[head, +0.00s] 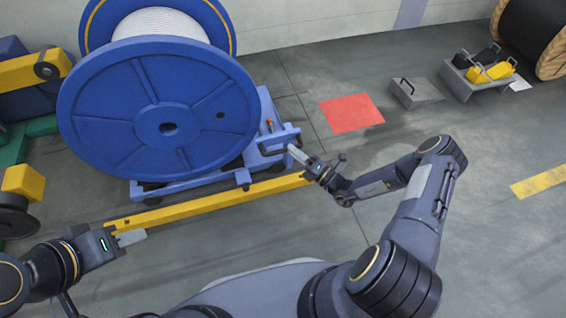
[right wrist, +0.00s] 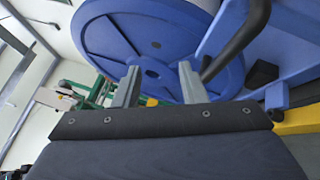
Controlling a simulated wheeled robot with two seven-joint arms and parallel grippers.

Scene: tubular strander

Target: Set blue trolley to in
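The blue trolley (head: 197,184) stands at the left in the head view and carries a large blue reel (head: 145,110) wound with white cable. The reel also fills the top of the right wrist view (right wrist: 155,40). The trolley's dark handle (right wrist: 240,40) is on its right side. My right gripper (head: 297,153) is beside the handle. In the right wrist view its two fingers (right wrist: 160,83) are apart, with nothing seen held between them; the handle passes by the right finger, contact unclear. My left gripper (head: 133,237) is low at the left, beside the yellow rail; its finger gap is unclear.
A yellow rail (head: 215,202) runs along the floor in front of the trolley. A red floor patch (head: 352,113) lies to the right. Beyond are a grey box with handle (head: 414,93), a grey stand (head: 470,87) with yellow and black items, and a black reel (head: 530,35).

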